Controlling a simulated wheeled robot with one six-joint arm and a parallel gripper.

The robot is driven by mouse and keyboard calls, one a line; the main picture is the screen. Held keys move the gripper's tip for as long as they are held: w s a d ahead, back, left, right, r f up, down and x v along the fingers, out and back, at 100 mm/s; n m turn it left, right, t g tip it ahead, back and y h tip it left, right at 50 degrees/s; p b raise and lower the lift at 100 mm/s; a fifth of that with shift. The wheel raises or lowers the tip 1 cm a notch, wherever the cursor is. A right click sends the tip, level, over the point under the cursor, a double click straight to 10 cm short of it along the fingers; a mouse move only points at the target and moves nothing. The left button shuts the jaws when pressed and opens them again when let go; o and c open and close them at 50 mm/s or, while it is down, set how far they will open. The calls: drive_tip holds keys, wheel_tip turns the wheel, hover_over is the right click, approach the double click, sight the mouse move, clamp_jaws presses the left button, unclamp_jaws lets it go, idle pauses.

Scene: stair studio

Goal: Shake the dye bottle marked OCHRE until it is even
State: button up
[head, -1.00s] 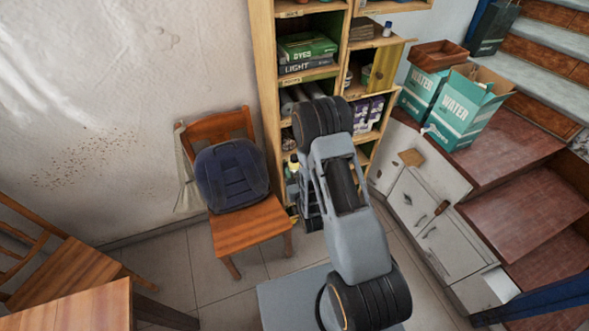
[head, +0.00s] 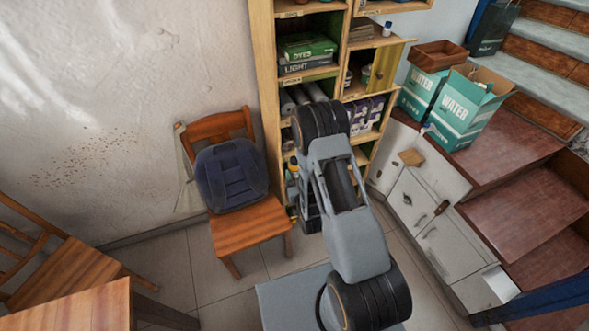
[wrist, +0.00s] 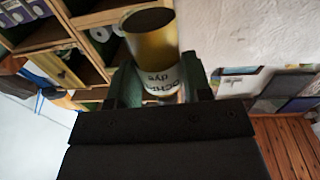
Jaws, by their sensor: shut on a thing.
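The dye bottle marked OCHRE (wrist: 150,45) is in the wrist view, a yellow-brown cylinder with a dark round end. Its white label shows "OCHRE dye" upside down in that picture. My gripper (wrist: 160,82) is shut on the bottle around its label, one green-grey finger on each side. The bottle is clear of the shelves in the wrist view. In the head view my own arm mostly hides the gripper, and only a small yellowish bit of the bottle shows left of the arm. I cannot tell how evenly the dye is mixed.
A wooden shelf unit (head: 262,60) with books and jars stands just behind my arm. A wooden chair (head: 245,229) with a dark blue backpack (head: 230,177) is to the left. White drawers (head: 440,245) and WATER boxes (head: 465,105) are on the right.

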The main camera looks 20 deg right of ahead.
wheel_tip(320, 180, down, 9)
wheel_tip(320, 180, up, 10)
wheel_tip(320, 180, down, 10)
drive_tip(key=shift+r, duration=5.1)
drive_tip(key=shift+f, duration=0.1)
